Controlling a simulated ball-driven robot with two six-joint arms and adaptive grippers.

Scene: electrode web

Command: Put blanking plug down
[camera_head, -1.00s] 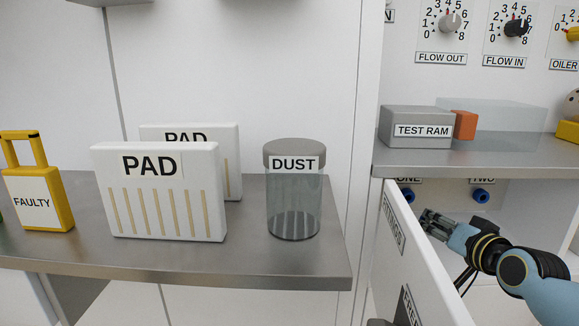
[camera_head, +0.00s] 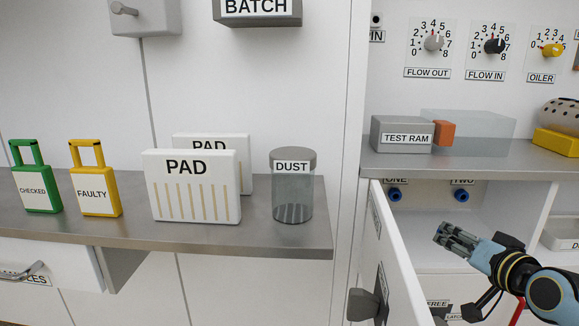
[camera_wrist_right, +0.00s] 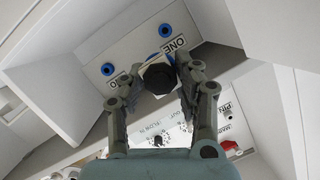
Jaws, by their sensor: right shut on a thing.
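My right gripper (camera_head: 455,238) is in front of the open cupboard bay, to the right of the open door. In the right wrist view its fingers (camera_wrist_right: 158,85) are shut on a dark, round blanking plug (camera_wrist_right: 158,78). In the head view the plug cannot be made out at the fingertips. Two blue ports show at the back of the bay: the one labelled ONE (camera_head: 395,195) and the one labelled TWO (camera_head: 462,195). The plug is apart from both in the head view. My left gripper is not in view.
The open white door (camera_head: 393,255) stands left of my right gripper. Above is a shelf (camera_head: 480,162) with a TEST RAM box (camera_head: 403,135) and a clear box. The left counter (camera_head: 290,236) holds PAD blocks (camera_head: 195,205), a DUST jar (camera_head: 292,190) and tagged padlocks.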

